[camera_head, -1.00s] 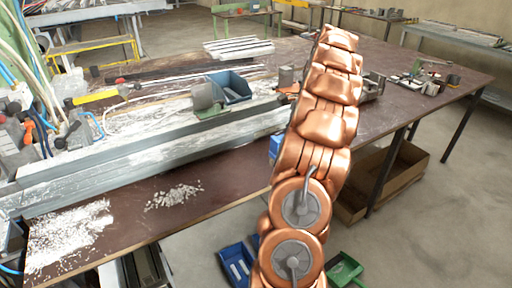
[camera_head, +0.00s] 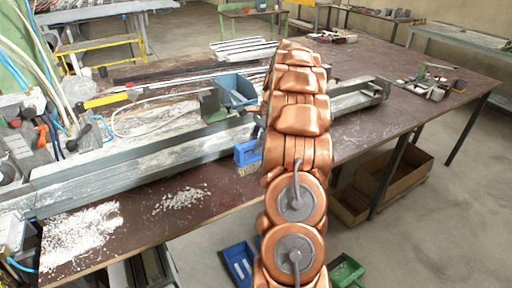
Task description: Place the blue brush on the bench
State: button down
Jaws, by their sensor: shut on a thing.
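The blue brush (camera_head: 246,153) shows just left of my copper-coloured arm, with its pale bristles (camera_head: 249,169) pointing down. It appears in front of the metal profile, over the front strip of the brown bench (camera_head: 215,178). I cannot tell whether the bristles touch the bench top. My gripper (camera_head: 259,132) is mostly hidden behind my arm. Only a small grey part of it shows, right above the brush, and it is shut on the brush. The brush's right side is hidden by the arm.
A long metal profile (camera_head: 130,160) runs along the bench, with a blue open bin (camera_head: 237,90) behind it. White shavings (camera_head: 80,235) and a smaller pile (camera_head: 181,199) lie at the front left. A cardboard box (camera_head: 405,185) and a green bin (camera_head: 346,271) stand on the floor.

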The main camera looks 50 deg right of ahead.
jog(key=shift+f, duration=1.05)
jog(key=shift+f, duration=0.1)
jog(key=c, duration=1)
grip_release()
jog(key=shift+b+v, duration=0.9)
jog(key=shift+v, duration=3.95)
jog(key=shift+p+v, duration=1.25)
jog(key=shift+p, duration=0.05)
jog(key=shift+s, duration=0.1)
